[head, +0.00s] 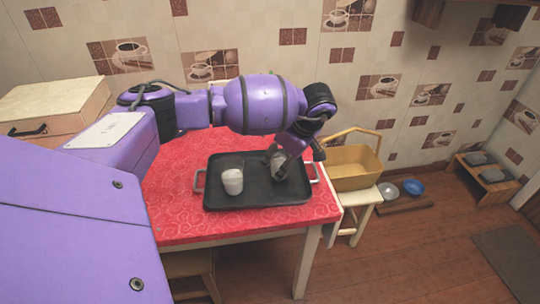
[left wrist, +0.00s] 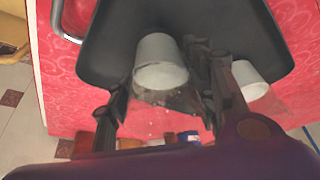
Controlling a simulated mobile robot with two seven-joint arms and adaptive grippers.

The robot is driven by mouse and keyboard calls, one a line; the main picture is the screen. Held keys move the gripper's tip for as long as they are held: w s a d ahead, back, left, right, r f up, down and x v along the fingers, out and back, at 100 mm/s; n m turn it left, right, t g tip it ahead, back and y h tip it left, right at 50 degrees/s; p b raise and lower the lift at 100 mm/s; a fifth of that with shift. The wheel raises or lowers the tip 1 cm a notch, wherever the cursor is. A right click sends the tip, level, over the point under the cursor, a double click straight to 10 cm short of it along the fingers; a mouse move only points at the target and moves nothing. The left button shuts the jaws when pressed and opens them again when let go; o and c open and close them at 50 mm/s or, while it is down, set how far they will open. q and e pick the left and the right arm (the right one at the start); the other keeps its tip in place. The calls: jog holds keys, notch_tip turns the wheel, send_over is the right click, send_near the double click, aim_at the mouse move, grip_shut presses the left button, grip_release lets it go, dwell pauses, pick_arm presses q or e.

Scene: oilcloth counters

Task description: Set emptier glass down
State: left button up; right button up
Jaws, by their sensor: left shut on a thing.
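A dark tray (head: 255,197) with light handles lies on the red table. A glass with white contents (head: 232,182) stands upright on its left half; it also shows at the right of the left wrist view (left wrist: 250,82). My left gripper (head: 283,163) is over the tray's right half, shut on a second glass (head: 278,159). In the left wrist view this held glass (left wrist: 160,66) is between the two fingers, white in one part and clear towards the rim. Fingers partly hide it in the head view. I cannot tell whether its base touches the tray. My right gripper is out of view.
The red table (head: 180,220) has free cloth left of the tray. A yellow basket (head: 352,170) with a raised handle stands on a stool (head: 368,195) beyond the table's right edge. A pale case (head: 50,105) is at the back left.

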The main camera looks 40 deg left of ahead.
pick_arm(q)
jog(key=shift+f, duration=0.1)
jog(key=shift+f, duration=0.1)
jog(key=o, duration=1.5)
jog(key=shift+f, duration=0.1)
